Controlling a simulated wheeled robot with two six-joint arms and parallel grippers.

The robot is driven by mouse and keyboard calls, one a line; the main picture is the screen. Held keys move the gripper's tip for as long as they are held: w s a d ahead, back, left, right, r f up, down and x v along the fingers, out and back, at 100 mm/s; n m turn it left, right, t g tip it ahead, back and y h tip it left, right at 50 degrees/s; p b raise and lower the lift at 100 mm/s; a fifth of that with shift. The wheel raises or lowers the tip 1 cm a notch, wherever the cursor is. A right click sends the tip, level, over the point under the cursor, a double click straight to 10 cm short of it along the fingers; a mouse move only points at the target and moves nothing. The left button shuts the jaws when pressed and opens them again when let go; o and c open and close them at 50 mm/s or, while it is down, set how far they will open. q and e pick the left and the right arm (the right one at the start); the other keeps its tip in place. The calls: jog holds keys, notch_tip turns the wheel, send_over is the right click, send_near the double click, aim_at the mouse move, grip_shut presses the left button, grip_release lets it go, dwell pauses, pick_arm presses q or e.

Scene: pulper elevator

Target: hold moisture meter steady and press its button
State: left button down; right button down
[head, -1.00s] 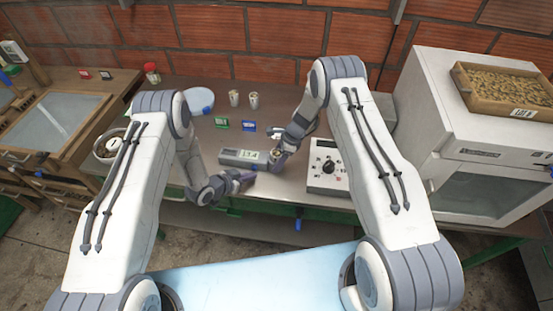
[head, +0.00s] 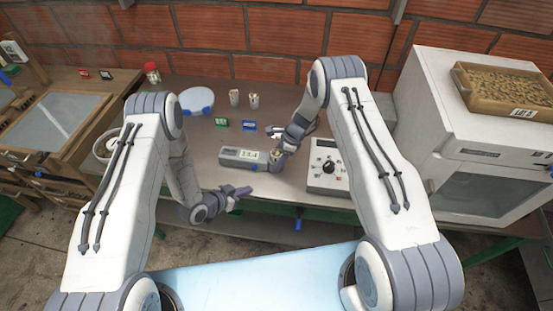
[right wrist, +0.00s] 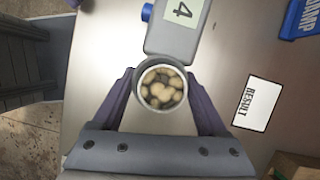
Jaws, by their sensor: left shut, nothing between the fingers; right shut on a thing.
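The moisture meter (head: 240,158) is a grey box lying on the metal table, with a pale display whose digits are small in the head view. Its round cup of beans (right wrist: 161,88) is at its right end, and a "4" shows on the display in the right wrist view. A blue button-like part (right wrist: 147,12) shows on the meter's side there. My right gripper (head: 277,155) is shut on the meter around the cup, one finger on each side. My left gripper (head: 245,190) is shut and empty, apart from the meter, near the table's front edge.
A dial box (head: 328,170) stands to the right.

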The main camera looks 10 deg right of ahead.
pick_arm(q)
jog(key=shift+s+a, duration=0.1)
jog(key=shift+s, duration=0.2)
